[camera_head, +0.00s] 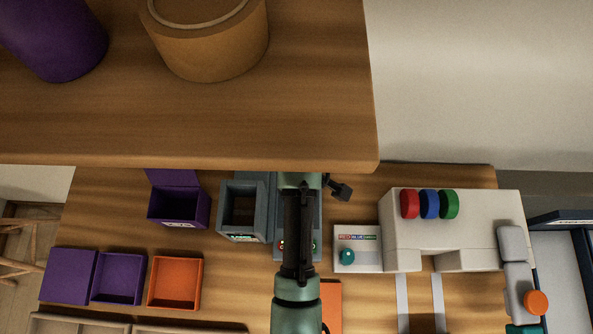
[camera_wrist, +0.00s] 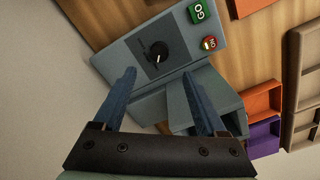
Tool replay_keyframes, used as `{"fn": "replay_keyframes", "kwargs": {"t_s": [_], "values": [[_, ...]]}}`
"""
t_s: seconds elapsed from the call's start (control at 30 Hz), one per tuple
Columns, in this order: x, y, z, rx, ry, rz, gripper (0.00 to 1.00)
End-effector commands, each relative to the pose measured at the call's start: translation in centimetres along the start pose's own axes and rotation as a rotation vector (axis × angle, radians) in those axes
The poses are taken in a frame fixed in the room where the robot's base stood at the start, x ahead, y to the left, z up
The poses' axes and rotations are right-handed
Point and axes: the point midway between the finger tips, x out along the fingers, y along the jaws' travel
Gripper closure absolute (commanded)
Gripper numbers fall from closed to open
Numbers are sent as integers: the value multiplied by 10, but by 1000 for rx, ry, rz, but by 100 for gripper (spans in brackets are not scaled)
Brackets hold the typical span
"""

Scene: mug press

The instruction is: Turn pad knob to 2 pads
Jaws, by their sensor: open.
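In the wrist view, the pad knob (camera_wrist: 158,52) is a small black round dial with a pale pointer mark. It sits on the sloping blue-grey control panel (camera_wrist: 130,72). The marks around the dial are too small to read. My gripper (camera_wrist: 159,73) is open, with its two blue fingers apart and the knob in line with the gap, beyond the tips. No contact with the knob shows. In the head view, my arm hides the knob and much of the grey press (camera_head: 235,188).
A green GO button (camera_wrist: 198,12) and a lit red-rimmed button (camera_wrist: 209,43) sit on the panel right of the knob. Purple bins (camera_head: 118,278) and an orange bin (camera_head: 174,283) stand left. A white machine (camera_head: 470,215) with coloured discs stands right. A wooden shelf (camera_head: 200,125) overhangs.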

Motion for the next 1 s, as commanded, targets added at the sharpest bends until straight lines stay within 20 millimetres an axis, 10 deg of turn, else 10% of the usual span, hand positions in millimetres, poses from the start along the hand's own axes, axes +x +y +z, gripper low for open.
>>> {"fn": "replay_keyframes", "kwargs": {"t_s": [0.5,1.0], "values": [[92,0,0,0,-1,-1,26],[104,0,0,0,1,1,29]]}}
